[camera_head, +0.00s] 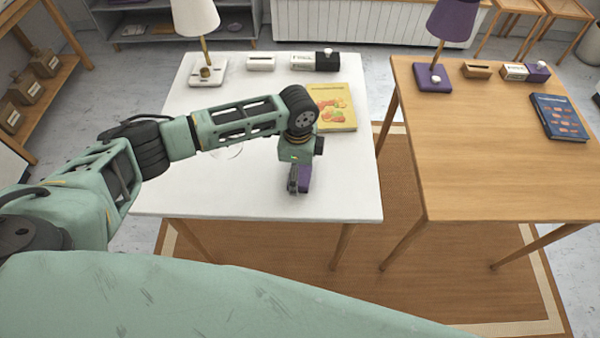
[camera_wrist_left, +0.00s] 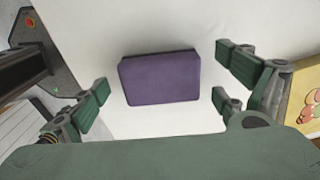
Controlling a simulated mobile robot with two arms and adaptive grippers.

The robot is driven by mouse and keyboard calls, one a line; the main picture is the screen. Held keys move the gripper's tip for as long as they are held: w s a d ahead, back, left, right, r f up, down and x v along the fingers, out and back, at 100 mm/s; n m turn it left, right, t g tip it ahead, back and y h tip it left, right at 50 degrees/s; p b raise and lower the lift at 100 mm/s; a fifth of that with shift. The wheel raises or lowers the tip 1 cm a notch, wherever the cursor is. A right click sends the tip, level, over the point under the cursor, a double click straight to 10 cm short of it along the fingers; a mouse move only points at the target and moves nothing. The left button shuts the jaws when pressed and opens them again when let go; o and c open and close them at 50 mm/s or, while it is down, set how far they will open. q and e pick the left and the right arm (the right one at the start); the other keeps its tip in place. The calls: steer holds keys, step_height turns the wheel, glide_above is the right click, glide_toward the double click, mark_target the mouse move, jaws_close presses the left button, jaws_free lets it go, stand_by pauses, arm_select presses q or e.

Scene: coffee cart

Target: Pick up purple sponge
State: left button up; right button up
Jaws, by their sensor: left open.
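The purple sponge (camera_wrist_left: 160,80) lies on the white table (camera_head: 240,185). In the head view the sponge (camera_head: 304,178) is partly hidden behind my left gripper (camera_head: 297,182). In the left wrist view it lies between the spread fingers of my left gripper (camera_wrist_left: 160,88), which is open and empty. There is a gap on each side between the fingers and the sponge. My gripper is above the table and points down; its exact height over the sponge is hard to tell. My right gripper is in neither view.
A yellow book (camera_head: 333,108) lies behind my left gripper. A white lamp (camera_head: 207,68), a small white box (camera_head: 261,63) and a white-and-black box (camera_head: 315,62) stand along the table's back edge. A wooden table (camera_head: 480,150) with a purple lamp (camera_head: 434,78) and blue book (camera_head: 560,118) stands to the right.

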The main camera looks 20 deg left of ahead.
arm_select(q)
steer(key=shift+f, duration=0.45)
steer(key=shift+c, duration=0.2)
steer(key=c, duration=1)
steer(key=shift+r, duration=0.1)
steer(key=r, duration=0.4)
steer(key=shift+d+r+b, duration=0.1)
steer(key=shift+d+b, duration=0.1)
steer(key=shift+b, duration=0.2)
steer(key=s+d+r, duration=0.2)
steer(key=d, duration=0.1)
steer(key=s+d+r, duration=0.2)
steer(key=d, duration=0.1)
steer(key=s+d+r+b, duration=0.1)
steer(key=s+d+r, duration=0.1)
steer(key=s+d, duration=0.1)
steer(key=shift+d+r, duration=0.1)
steer(key=shift+r, duration=0.25)
